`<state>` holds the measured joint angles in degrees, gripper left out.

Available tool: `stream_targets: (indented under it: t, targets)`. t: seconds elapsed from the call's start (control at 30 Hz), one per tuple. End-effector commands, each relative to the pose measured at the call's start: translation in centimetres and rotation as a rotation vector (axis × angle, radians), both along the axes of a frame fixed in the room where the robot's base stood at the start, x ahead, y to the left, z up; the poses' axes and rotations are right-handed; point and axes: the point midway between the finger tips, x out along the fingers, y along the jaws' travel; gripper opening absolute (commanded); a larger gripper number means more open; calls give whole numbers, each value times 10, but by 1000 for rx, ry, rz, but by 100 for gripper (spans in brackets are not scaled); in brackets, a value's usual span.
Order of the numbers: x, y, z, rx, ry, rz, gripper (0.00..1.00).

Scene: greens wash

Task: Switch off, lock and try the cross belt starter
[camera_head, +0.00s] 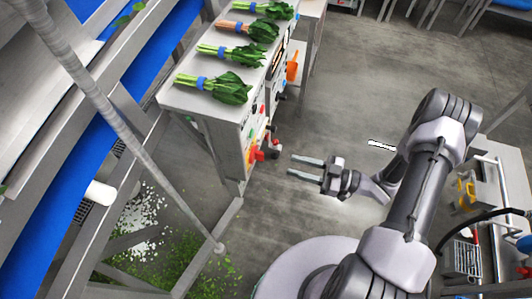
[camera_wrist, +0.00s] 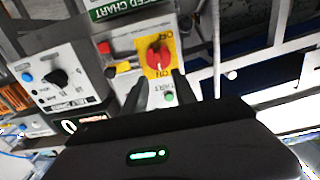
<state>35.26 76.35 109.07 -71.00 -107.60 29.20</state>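A red rotary handle on a yellow plate (camera_wrist: 157,57) sits on a starter box face in the wrist view, with ON and OFF lettering; which mark it points at I cannot tell. The handle also shows in the head view (camera_head: 254,155) on the end of the steel cabinet. A green button (camera_wrist: 169,97) marked START is below it.
Bundled greens (camera_head: 215,86) lie on the cabinet top (camera_head: 180,98). Another box with a black knob (camera_wrist: 58,77) is left in the wrist view. A sloping steel post (camera_head: 130,135) and blue belt (camera_head: 58,165) stand left. A tool cart (camera_head: 485,190) is at right.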

Motion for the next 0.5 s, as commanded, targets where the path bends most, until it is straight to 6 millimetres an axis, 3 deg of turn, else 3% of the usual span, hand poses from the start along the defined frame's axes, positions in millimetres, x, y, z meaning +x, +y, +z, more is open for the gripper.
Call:
stream_targets:
  t: [0.2,0.33,0.5]
  targets:
    - [21,60,-3,-1,-1,5,33]
    - [29,81,-2,-3,-1,2,33]
    - [34,94,-1,-1,-1,-1,33]
